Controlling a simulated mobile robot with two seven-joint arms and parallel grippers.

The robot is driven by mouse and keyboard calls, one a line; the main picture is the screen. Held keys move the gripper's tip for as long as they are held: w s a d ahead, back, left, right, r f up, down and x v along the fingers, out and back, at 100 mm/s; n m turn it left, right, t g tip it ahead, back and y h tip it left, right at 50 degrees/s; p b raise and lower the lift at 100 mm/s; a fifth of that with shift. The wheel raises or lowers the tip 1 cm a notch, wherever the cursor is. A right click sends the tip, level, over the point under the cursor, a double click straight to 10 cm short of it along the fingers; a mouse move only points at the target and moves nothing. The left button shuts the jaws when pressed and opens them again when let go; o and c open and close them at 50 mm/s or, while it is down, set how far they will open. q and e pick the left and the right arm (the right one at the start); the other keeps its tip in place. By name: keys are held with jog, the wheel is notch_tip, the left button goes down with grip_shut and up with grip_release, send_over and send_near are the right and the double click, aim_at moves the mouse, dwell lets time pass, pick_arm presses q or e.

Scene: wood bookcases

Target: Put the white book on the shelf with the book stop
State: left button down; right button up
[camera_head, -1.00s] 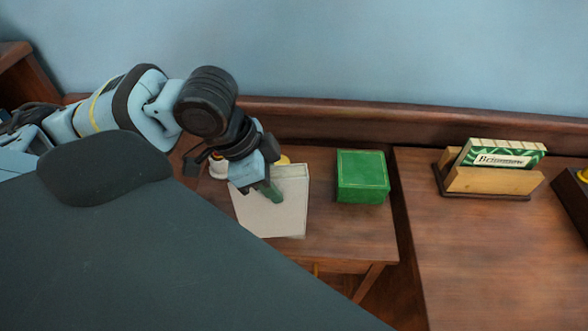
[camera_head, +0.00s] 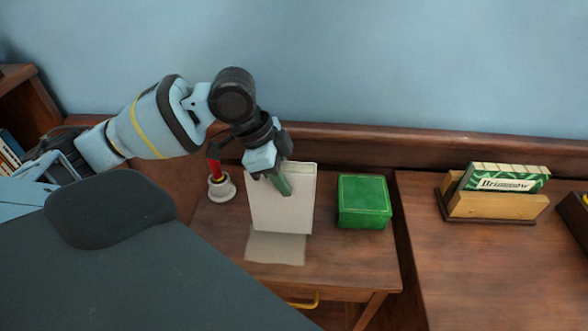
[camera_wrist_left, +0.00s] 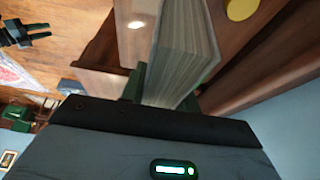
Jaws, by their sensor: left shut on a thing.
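The white book (camera_head: 282,212) stands about upright over the small wooden table (camera_head: 345,258) in the head view. My left gripper (camera_head: 281,184) is shut on its upper part, with a green finger across the cover. In the left wrist view the book's page block (camera_wrist_left: 185,50) rises from between the green fingers. A pale patch lies below the book on the tabletop, looking like its reflection. I cannot clearly make out a book stop. A dark pronged shape at the left wrist view's upper left may be my right gripper (camera_wrist_left: 38,37); its opening is unclear.
A green box (camera_head: 363,202) stands just right of the book. A white holder with a red thing (camera_head: 221,188) is to its left. A wooden rack with green-and-white items (camera_head: 497,190) stands on the right desk. A bookcase with books (camera_head: 10,150) is at the left edge.

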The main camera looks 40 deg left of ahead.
pick_arm(q)
jog(key=w+a+f, duration=0.2)
jog(key=w+f, duration=0.1)
jog(key=w, duration=0.3)
jog(key=shift+f, duration=0.55)
jog(key=c, duration=1)
grip_release()
jog(key=shift+c, duration=0.2)
jog(key=shift+o, duration=0.2)
jog(key=v, duration=1.2)
jog(key=shift+p, duration=0.35)
